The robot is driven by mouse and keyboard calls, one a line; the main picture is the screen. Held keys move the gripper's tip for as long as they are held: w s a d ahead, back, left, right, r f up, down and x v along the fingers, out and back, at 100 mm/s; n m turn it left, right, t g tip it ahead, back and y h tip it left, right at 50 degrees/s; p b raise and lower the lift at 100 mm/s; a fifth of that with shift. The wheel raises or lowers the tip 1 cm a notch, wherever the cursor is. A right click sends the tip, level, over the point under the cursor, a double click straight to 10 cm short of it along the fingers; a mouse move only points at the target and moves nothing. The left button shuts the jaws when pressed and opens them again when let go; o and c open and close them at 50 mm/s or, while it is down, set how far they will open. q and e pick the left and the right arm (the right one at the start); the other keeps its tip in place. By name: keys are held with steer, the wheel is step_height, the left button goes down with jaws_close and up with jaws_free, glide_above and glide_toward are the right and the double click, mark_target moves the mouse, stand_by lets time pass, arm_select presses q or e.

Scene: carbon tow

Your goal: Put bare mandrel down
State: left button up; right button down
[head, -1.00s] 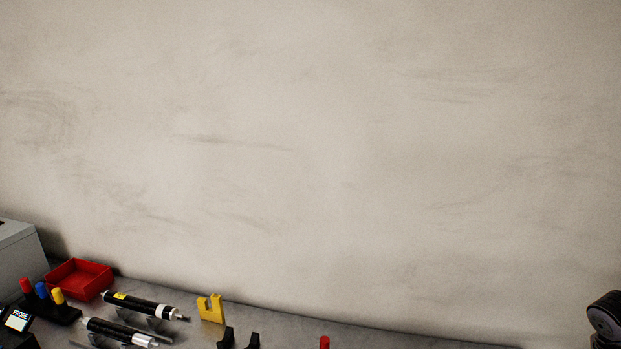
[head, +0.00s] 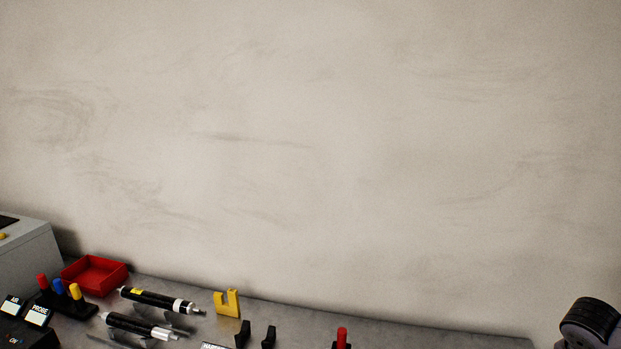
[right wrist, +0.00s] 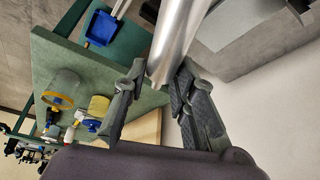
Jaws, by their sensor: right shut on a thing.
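The bare mandrel (right wrist: 180,32) is a smooth silver tube in the right wrist view. It runs from the top edge down between the fingers of my right gripper (right wrist: 160,78). The gripper is shut on it, near its lower visible end. The mandrel's far end is out of the picture. In the head view only a dark part of my right arm shows at the lower right, and the mandrel is not in sight. My left gripper is in neither view.
The grey bench (head: 440,334) holds a red tray (head: 95,275), a yellow notched block (head: 227,303), black uprights (head: 268,337) and a red-topped piece (head: 342,335).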

steer(key=a+r+n+t+y, duration=0.3)
steer(key=a+n, duration=0.5)
steer(key=a, duration=0.8)
steer(key=a+r+n+y, duration=0.2)
steer(key=a+r+n, duration=0.45)
steer(key=a, duration=0.85)
arm_select(q)
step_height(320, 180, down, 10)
steer(key=b, duration=1)
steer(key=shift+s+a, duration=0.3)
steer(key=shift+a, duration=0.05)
arm_select(e)
step_height(320, 180, down, 12)
steer(key=n, duration=0.1)
steer(key=shift+d, duration=0.2)
steer(key=shift+s+r+n, duration=0.1)
steer(key=shift+r+n, duration=0.05)
steer(key=shift+n, duration=0.1)
